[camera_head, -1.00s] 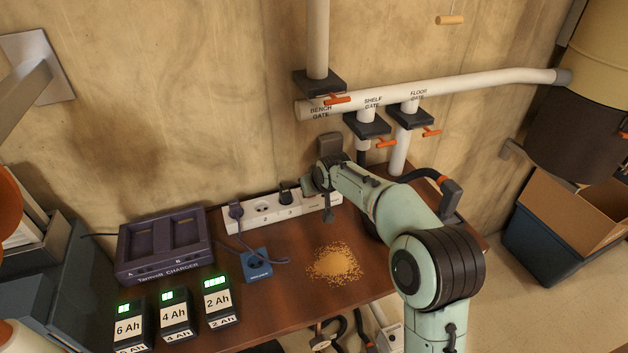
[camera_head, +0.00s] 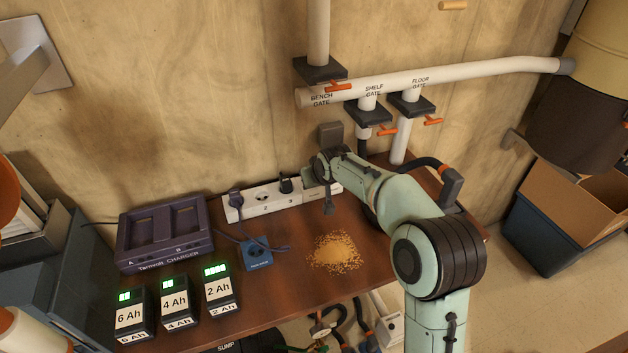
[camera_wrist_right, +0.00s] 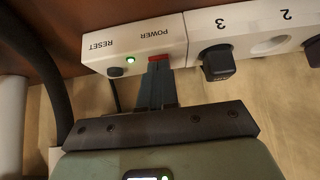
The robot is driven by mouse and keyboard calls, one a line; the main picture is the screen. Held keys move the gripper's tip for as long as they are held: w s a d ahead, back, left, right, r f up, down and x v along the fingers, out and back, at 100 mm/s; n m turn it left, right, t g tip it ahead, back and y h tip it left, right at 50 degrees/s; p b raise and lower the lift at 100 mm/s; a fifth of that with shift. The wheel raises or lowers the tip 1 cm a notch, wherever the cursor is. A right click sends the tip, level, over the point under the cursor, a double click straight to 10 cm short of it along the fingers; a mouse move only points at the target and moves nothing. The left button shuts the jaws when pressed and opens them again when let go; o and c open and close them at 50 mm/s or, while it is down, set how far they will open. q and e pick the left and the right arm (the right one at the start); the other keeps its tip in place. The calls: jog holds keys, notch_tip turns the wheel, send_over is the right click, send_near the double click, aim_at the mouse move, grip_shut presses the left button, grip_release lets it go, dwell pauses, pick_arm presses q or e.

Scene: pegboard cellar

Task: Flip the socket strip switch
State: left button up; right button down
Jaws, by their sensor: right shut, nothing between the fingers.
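The white socket strip (camera_head: 264,210) lies along the back of the bench against the wall. Its right end is partly hidden behind my right arm in the head view. In the right wrist view the strip (camera_wrist_right: 203,31) appears upside down, with a red switch (camera_wrist_right: 158,58) marked POWER, a lit green lamp (camera_wrist_right: 130,59) and a dark button (camera_wrist_right: 115,72) marked RESET. My right gripper (camera_wrist_right: 156,70) is shut and empty, its fingertips right at the red switch. Whether they touch it I cannot tell. My left gripper is not in view.
Black plugs (camera_head: 286,185) sit in the strip. A purple charger (camera_head: 165,238), several batteries (camera_head: 175,308) and a blue corded box (camera_head: 257,254) stand left. A sawdust pile (camera_head: 337,253) lies in front. Pipes with orange-handled gates (camera_head: 368,122) run above.

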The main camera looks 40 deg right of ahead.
jog(key=shift+r+p, duration=0.35)
jog(key=shift+r, duration=0.3)
jog(key=shift+r, duration=0.25)
jog(key=p+v, duration=0.1)
jog(key=v, duration=1.1)
jog(key=shift+s, duration=0.5)
jog(key=shift+a, duration=0.15)
